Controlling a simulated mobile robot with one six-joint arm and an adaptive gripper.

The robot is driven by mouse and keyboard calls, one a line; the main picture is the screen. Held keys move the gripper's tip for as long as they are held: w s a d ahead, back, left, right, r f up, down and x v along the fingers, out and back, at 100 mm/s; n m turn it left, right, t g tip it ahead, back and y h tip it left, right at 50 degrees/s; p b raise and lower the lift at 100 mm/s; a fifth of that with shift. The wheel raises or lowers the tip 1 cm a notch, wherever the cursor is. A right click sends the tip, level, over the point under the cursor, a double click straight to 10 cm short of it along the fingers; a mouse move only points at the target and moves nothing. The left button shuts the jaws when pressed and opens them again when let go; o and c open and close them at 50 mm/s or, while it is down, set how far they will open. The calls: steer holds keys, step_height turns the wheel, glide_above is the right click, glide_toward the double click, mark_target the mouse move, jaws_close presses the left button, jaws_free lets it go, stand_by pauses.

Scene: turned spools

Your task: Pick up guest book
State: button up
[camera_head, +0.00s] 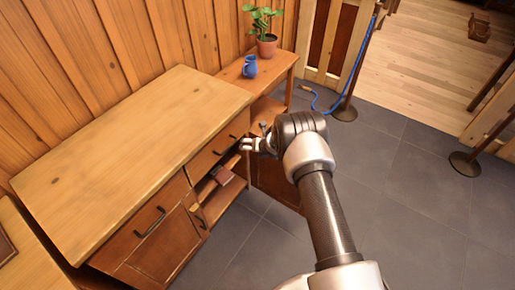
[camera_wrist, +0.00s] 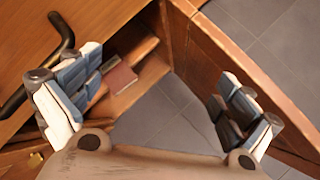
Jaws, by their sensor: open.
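A small dark red book (camera_head: 223,175), which looks like the guest book, lies on a shelf inside the open wooden cabinet (camera_head: 140,120). It also shows in the wrist view (camera_wrist: 119,79), between my fingers and nearer the left one, with a paler edge visible. I cannot read any title on it. My gripper (camera_head: 247,144) is open and empty, above and to the right of the book in the head view, near the cabinet's open front. In the wrist view my gripper's fingers (camera_wrist: 160,75) are spread wide, apart from the book.
An open cabinet door (camera_wrist: 235,75) stands to the right of my gripper. A dark drawer handle (camera_wrist: 45,65) is close by the left finger. A side table (camera_head: 285,65) holds a blue jug (camera_head: 249,68) and potted plant (camera_head: 267,30).

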steer(key=shift+w+r, duration=0.1)
steer(key=shift+r, duration=0.15)
